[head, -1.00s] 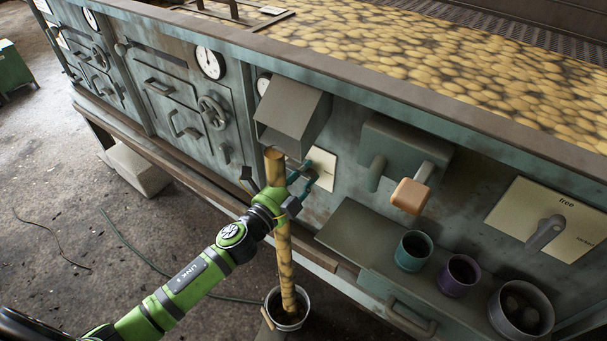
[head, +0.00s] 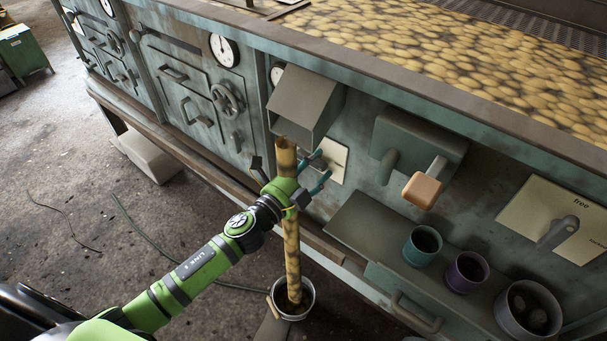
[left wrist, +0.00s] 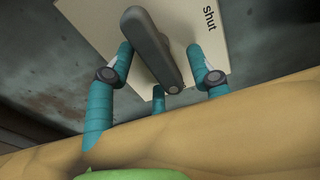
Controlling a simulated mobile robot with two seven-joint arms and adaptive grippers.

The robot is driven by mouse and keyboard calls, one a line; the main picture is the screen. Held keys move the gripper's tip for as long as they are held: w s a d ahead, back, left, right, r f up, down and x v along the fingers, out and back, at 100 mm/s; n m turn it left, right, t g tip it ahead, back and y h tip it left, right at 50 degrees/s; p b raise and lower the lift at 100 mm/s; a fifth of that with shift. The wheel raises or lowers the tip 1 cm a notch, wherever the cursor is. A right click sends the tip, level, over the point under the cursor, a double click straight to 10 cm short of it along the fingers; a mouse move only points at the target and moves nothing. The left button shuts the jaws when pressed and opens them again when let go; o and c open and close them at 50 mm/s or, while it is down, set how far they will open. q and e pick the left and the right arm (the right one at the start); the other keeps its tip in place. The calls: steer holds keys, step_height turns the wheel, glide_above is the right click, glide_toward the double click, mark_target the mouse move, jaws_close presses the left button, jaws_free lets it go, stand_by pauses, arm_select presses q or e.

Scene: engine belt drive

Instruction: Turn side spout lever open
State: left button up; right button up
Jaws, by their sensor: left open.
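The side spout lever (left wrist: 152,48) is a dark grey handle on a pale plate in the left wrist view, lying at a slant. The word "shut" is readable on the plate, to the right of the lever. In the head view the pale plate (head: 338,160) is partly behind my gripper, and I cannot make out the lever there. My left gripper (head: 320,168) is open, its teal fingers pointing at the plate. In the wrist view two fingers stand either side of the lever, with a third near its lower end. No grip on it shows. My right gripper is not in view.
A yellow-brown stream (head: 291,240) falls from the grey spout hood (head: 308,100) past my gripper into a bucket (head: 293,300). Right are an orange-tipped handle (head: 422,190), a shelf with cups (head: 422,245) and a lever (head: 558,233) on a plate reading "free".

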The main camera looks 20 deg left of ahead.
arm_select(q)
steer(key=v, duration=1.1)
steer(key=shift+s, duration=0.35)
steer(key=shift+a+r, duration=0.1)
steer(key=s+a+f+n+g+y, duration=0.2)
steer(key=f+n, duration=0.2)
steer(key=f, duration=0.5)
steer(key=s+a+f+n+g+y+p, duration=0.1)
steer(key=s+a+f+n+g+y, duration=0.15)
steer(key=f, duration=0.75)
steer(key=s+a+f+n+g+y, duration=0.1)
steer(key=s+a+f+n+g, duration=0.2)
steer(key=f, duration=0.6)
steer(key=s+d+f+n+g, duration=0.1)
steer(key=s+f+n+g, duration=0.1)
steer(key=s+f, duration=0.4)
steer(key=s+d+f+n+g+p, duration=0.1)
steer(key=s+f+n+g, duration=0.2)
steer(key=s, duration=1)
steer(key=s+d+f+n+g, duration=0.2)
steer(key=s+f+n, duration=0.3)
steer(key=s+f, duration=0.4)
steer(key=shift+s+f+g+y+p, duration=0.2)
steer(key=shift+s+g+y+p, duration=0.15)
steer(key=shift+s+g, duration=0.35)
